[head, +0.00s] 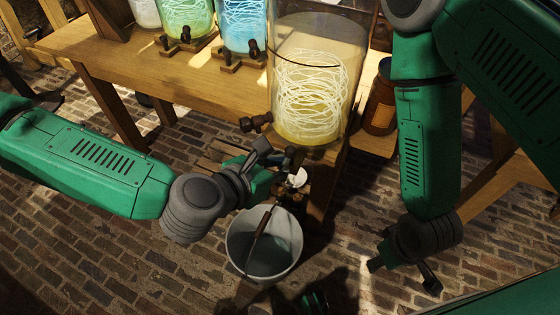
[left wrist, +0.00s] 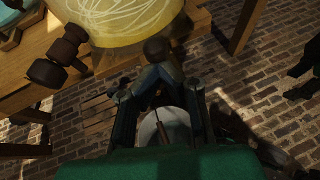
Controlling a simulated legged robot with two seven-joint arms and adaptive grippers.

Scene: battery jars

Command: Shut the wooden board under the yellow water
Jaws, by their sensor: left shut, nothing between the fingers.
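The yellow water fills the lower part of a large glass jar (head: 315,85) with pale tangled strands, at the table's front edge. Its yellow base also shows in the left wrist view (left wrist: 125,22). Dark tap parts (head: 255,122) stick out low on the jar. A wooden piece (head: 322,188) shows below the jar, partly in shadow; I cannot tell whether it is the board or how it is set. My left gripper (head: 287,160) is shut and empty, just below the jar front, close to dark fittings (left wrist: 157,48). My right gripper (head: 404,274) is open and empty, low at the right.
A grey bucket (head: 264,245) with a handle stands on the brick floor below my left gripper. Green (head: 186,22) and blue (head: 241,25) water jars stand on the wooden table (head: 130,75). A brown jar (head: 381,100) stands right of the yellow one. Floor at lower left is clear.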

